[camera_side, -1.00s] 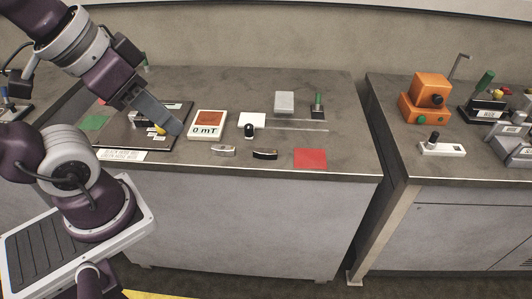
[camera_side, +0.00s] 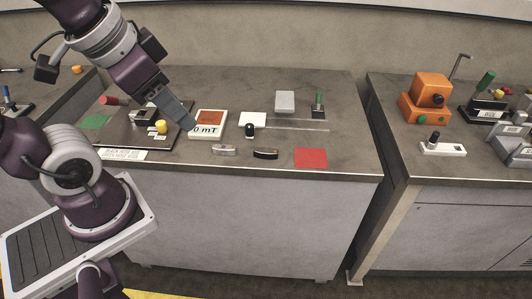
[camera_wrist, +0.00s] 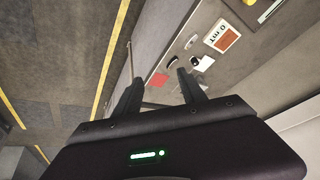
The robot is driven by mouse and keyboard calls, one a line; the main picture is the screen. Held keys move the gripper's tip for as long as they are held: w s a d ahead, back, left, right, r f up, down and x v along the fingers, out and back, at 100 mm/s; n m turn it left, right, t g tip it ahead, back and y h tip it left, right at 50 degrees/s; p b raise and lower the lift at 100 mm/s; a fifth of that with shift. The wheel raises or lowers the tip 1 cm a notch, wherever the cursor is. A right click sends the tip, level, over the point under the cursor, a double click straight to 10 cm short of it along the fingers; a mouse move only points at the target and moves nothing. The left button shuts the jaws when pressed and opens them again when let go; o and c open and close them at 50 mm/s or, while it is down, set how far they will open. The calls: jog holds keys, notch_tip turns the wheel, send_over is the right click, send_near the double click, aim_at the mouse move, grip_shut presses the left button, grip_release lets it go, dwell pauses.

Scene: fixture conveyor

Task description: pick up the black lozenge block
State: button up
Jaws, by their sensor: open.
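The black lozenge block (camera_side: 265,154) lies flat near the front edge of the middle bench, left of a red square. In the wrist view the black lozenge block (camera_wrist: 173,61) is small and far off, just beyond the right fingertip. My gripper (camera_side: 189,123) is above the left part of the bench, beside the meter, well to the left of the block and apart from it. In the wrist view my gripper (camera_wrist: 158,86) has its two fingers spread with nothing between them.
A silver lozenge block (camera_side: 223,149) lies left of the black one. The meter (camera_side: 207,132), a white plate (camera_side: 258,119) with a black-topped peg and a grey block (camera_side: 285,101) stand behind. The red square (camera_side: 310,158) is to the right. A gap separates the right bench.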

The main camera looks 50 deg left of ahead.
jog(key=w+a+f+m+g+y, duration=0.1)
jog(key=w+a+f+m+g, duration=0.2)
jog(key=w, duration=0.5)
jog(key=m+h, duration=0.5)
jog(key=m, duration=0.1)
send_near(266, 150)
jog(key=shift+d+f+t, duration=0.15)
jog(key=shift+f+t, duration=0.25)
jog(key=shift+f, duration=0.3)
jog(key=x, duration=0.7)
jog(key=shift+s+d+f, duration=0.1)
jog(key=shift+s+f, duration=0.05)
jog(key=shift+f, duration=0.05)
grip_shut()
